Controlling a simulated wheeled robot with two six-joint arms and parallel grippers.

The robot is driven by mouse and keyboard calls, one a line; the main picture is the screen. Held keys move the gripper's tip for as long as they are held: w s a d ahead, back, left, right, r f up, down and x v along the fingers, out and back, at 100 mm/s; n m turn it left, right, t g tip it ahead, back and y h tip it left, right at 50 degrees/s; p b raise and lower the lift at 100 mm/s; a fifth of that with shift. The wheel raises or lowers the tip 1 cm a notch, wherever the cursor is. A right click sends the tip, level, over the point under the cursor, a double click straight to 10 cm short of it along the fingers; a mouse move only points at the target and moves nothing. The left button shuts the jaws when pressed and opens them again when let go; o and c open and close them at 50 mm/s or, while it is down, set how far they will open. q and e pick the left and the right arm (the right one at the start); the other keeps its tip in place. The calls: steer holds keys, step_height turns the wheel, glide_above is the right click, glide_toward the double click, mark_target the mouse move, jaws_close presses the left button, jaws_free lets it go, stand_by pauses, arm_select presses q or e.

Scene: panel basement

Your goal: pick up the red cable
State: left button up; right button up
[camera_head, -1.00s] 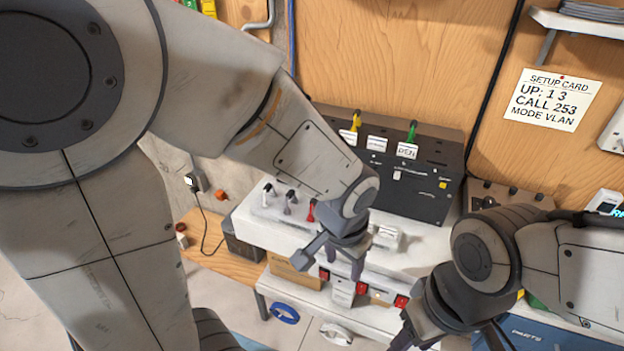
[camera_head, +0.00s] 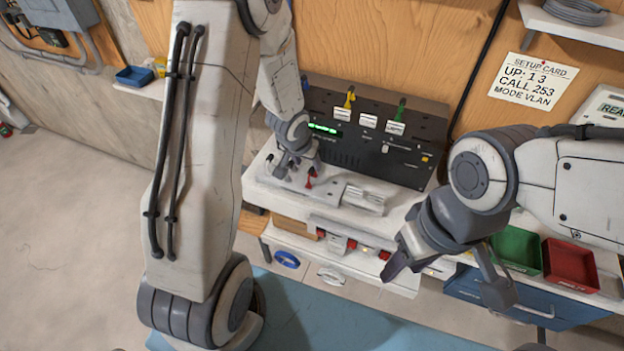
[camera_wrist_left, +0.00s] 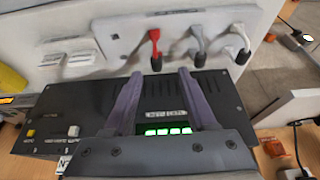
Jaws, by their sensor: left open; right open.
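In the left wrist view the red cable (camera_wrist_left: 154,42) has a black tip and hangs in a row with two grey-white cables (camera_wrist_left: 198,42). My left gripper (camera_head: 287,172) is open. In the left wrist view its fingers (camera_wrist_left: 160,74) point toward the row, with the red cable's black tip just beyond the gap between them; I see no grip on it. My right gripper (camera_head: 442,285) is open and empty at the lower right.
A green bin (camera_head: 516,248) and a red bin (camera_head: 571,264) stand on the right. A blue cable coil (camera_head: 286,259) lies below the ledge.

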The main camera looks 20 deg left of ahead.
mark_target(311, 169)
arm_select(q)
steer(key=x, duration=0.1)
steer(key=b+x, duration=0.1)
steer(key=x, duration=0.2)
steer(key=shift+d+f+b, duration=0.25)
steer(key=shift+f+b, duration=0.05)
steer(key=shift+f, duration=0.05)
steer(key=shift+w+f, duration=0.25)
steer(key=shift+f, duration=0.15)
jaws_close()
